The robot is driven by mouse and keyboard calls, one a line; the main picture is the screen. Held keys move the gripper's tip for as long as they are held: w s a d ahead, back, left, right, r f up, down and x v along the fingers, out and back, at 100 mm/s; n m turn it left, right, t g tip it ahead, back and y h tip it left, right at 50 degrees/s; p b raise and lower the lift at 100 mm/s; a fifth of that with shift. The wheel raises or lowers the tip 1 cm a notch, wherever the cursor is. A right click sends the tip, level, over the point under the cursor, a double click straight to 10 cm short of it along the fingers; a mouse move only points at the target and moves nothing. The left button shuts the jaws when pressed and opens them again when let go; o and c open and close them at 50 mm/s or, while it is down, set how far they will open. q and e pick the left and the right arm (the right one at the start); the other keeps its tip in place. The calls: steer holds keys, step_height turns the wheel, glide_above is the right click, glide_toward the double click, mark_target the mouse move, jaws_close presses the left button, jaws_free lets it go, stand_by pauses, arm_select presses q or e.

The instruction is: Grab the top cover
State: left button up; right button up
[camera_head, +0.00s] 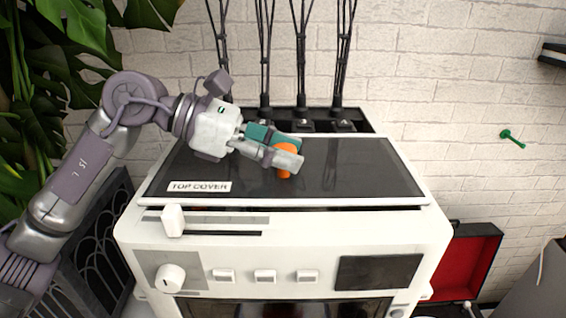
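The top cover (350,170) is a dark, glossy panel with a pale rim and a "TOP COVER" label (199,186) at its front left. It lies over the top of the white machine (290,232). A dark gap shows under part of its front edge. An orange knob (286,148) stands up near the middle of the cover. My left gripper (281,148) reaches in from the left, with one finger behind the knob and one in front. The knob fills the space between the fingers, and the front finger hides part of it. My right gripper is not in view.
A slider (173,220), a dial (170,278), several buttons and a dark screen (378,271) are on the machine's front. Black cables rise behind it along the brick wall. Plants (60,45) stand at left, and an open red-lined box (466,262) at right.

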arm_select(q)
steer(key=shift+r, duration=0.1)
jaws_close()
